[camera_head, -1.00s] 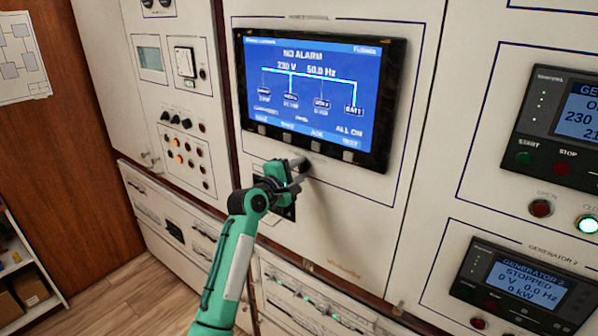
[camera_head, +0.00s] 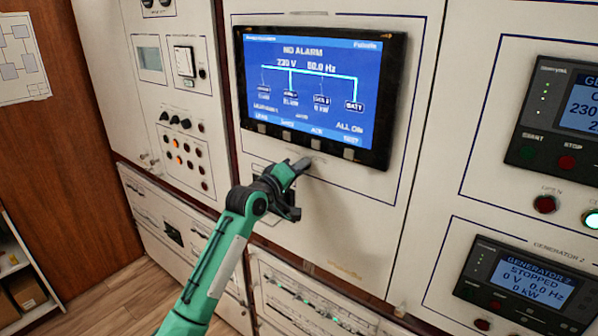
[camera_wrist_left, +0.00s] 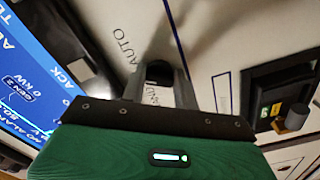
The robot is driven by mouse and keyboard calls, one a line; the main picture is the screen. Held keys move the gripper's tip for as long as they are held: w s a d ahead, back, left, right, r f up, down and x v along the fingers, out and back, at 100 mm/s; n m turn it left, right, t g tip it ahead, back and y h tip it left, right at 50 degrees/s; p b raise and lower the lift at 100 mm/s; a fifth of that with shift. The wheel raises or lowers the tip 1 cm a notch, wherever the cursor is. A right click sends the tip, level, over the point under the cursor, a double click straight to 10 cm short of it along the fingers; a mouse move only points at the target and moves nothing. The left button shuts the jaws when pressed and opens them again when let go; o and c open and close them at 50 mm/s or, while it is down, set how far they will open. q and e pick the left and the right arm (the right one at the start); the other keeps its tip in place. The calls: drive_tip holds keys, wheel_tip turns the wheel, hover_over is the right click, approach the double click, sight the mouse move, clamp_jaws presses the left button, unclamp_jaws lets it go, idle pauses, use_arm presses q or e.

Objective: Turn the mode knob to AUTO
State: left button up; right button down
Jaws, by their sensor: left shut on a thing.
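The mode knob (camera_wrist_left: 159,72) is a small black knob on the white panel, seen between my fingertips in the left wrist view. An AUTO label (camera_wrist_left: 124,46) is printed beside it, and partly covered letters (camera_wrist_left: 152,95) show between the fingers. My left gripper (camera_head: 301,166) is at the panel just below the large screen, with its fingers (camera_wrist_left: 158,80) shut on the knob. In the head view the gripper hides the knob. I cannot read where the knob's pointer stands. My right gripper is out of view.
The large blue screen (camera_head: 312,90) is just above the gripper. A black switch plate with a grey knob (camera_wrist_left: 296,117) is close by in the wrist view. Generator panels (camera_head: 527,283) stand to the right. Small knobs and lamps (camera_head: 181,145) are on the left cabinet.

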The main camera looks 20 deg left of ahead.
use_arm(q)
drive_tip(key=shift+f+m, duration=0.15)
drive_tip(key=shift+m, duration=0.35)
drive_tip(key=o, duration=1)
drive_tip(key=shift+c, duration=0.2)
drive_tip(key=shift+s, duration=0.1)
drive_tip(key=b+v, duration=0.4)
drive_tip(key=v, duration=0.9)
drive_tip(key=shift+s+b, duration=0.3)
drive_tip(key=shift+b, duration=0.05)
drive_tip(key=shift+a, duration=0.1)
